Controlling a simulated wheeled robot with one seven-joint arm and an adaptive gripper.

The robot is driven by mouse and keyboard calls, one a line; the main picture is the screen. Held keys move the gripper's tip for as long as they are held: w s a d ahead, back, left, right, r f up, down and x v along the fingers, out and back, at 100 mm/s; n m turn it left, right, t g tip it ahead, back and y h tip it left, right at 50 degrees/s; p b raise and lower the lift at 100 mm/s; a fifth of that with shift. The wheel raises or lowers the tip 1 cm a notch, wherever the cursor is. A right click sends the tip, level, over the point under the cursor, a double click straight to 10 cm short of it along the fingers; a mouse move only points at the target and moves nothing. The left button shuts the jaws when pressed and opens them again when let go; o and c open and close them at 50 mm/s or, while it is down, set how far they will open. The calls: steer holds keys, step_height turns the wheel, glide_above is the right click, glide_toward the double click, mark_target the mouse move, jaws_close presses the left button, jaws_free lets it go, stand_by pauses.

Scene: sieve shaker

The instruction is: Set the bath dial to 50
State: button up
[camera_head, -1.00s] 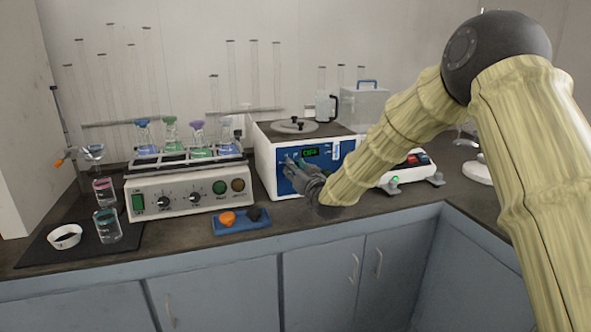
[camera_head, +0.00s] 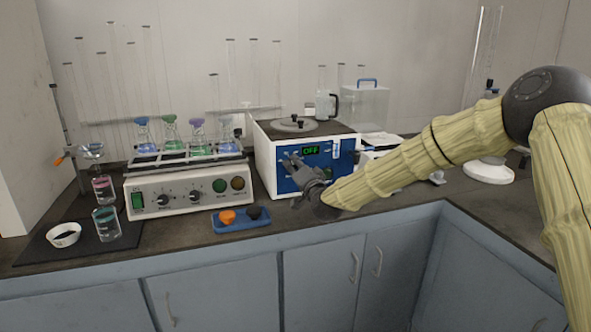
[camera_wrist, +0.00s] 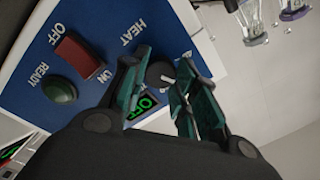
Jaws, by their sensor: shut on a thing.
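The bath (camera_head: 266,165) is a white box with a blue front panel, standing at the back of the counter. Its green display (camera_head: 311,151) reads OFF; part of it also shows in the wrist view (camera_wrist: 147,103). My gripper (camera_head: 290,162) is at the left part of the panel and covers the dial in the head view. In the wrist view the dark, round dial (camera_wrist: 158,74) sits between the fingers of my gripper (camera_wrist: 161,78), which are shut on it. The dial's scale marks cannot be read. The panel also has a red switch (camera_wrist: 79,55) and a green READY lamp (camera_wrist: 59,89).
A white shaker with flasks (camera_head: 190,187) stands left of the bath. A blue tray (camera_head: 241,227) with an orange and a dark piece lies in front. Beakers (camera_head: 107,224) and a white dish (camera_head: 64,235) sit at far left. A stand base (camera_head: 488,172) is at right.

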steer(key=shift+f, duration=0.1)
stand_by(0.4)
steer(key=o, duration=1)
steer(key=shift+o, duration=0.2)
steer(key=shift+s+d, duration=0.1)
steer(key=shift+s, duration=0.05)
steer(key=v, duration=1.1)
steer(key=shift+s+d, duration=0.15)
steer(key=shift+s, duration=0.15)
